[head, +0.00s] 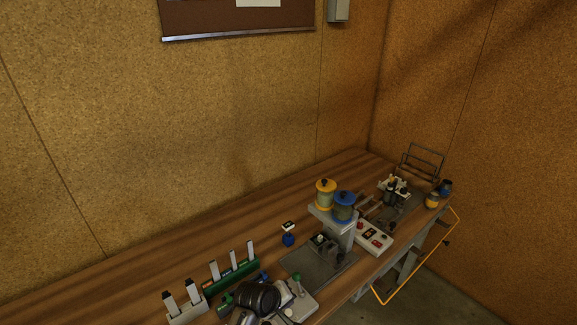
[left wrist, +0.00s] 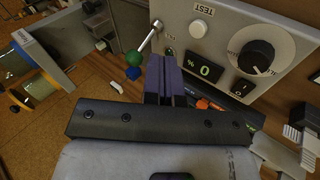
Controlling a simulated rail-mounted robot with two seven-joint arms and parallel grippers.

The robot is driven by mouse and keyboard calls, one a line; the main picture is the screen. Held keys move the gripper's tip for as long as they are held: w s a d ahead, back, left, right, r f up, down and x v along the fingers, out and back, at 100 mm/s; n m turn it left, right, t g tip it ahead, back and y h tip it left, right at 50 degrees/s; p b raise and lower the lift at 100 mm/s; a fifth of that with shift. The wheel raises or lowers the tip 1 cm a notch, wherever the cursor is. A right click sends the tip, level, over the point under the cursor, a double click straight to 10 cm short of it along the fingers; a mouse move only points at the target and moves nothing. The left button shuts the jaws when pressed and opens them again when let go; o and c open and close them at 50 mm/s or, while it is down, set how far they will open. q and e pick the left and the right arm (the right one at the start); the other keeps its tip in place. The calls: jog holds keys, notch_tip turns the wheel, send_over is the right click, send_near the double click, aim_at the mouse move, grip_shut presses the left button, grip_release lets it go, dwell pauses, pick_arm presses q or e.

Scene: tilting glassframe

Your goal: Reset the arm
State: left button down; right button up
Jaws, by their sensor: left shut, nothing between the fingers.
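In the left wrist view my left gripper (left wrist: 165,75) is shut, its dark purple fingers together with nothing between them. The fingertips are close to the lower left edge of a light grey control panel (left wrist: 225,28); I cannot tell whether they touch it. The panel carries a TEST button (left wrist: 201,27), a black dial (left wrist: 262,57) and a display (left wrist: 205,71) reading 0 %. A metal lever (left wrist: 150,37) with a green ball (left wrist: 134,59) sticks out at its left. In the head view a dark rounded body hides part of the bench front. My right gripper is not in view.
The wooden bench (head: 130,290) holds a green rack (head: 232,272), yellow (head: 325,194) and blue (head: 343,207) containers on a stand, and a red-buttoned box (head: 374,239). An orange-outlined frame (head: 415,264) hangs beyond the bench's right edge. The back strip is mostly clear.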

pick_arm(q)
jog(key=s+a+r+m+t+y, duration=0.1)
jog(key=a+r+m, duration=0.1)
jog(key=r+m, duration=0.35)
jog(key=a+r+m+t, duration=0.2)
jog(key=a+r, duration=0.1)
jog(key=r, duration=0.6)
jog(key=s+a+r+m+y, duration=0.1)
jog(key=s+a+r+m, duration=0.1)
jog(key=s+a, duration=0.35)
jog(key=s+a+f+n+y, duration=0.1)
jog(key=s+a+f, duration=0.25)
jog(key=s, duration=0.45)
jog(key=s+a+f+n+y, duration=0.15)
jog(key=s+a, duration=0.25)
jog(key=s, duration=0.5)
jog(key=s+a+f+g, duration=0.2)
jog(key=s+f, duration=0.5)
jog(key=s, duration=0.2)
jog(key=s+a+f+g, duration=0.1)
jog(key=s+f+g, duration=0.2)
jog(key=s+f, duration=0.55)
notch_tip(320, 180, up, 22)
jog(key=p, duration=2)
jog(key=shift+s+m+y, duration=0.3)
jog(key=shift+m+y, duration=0.05)
jog(key=shift+m, duration=0.05)
jog(key=shift+f, duration=0.1)
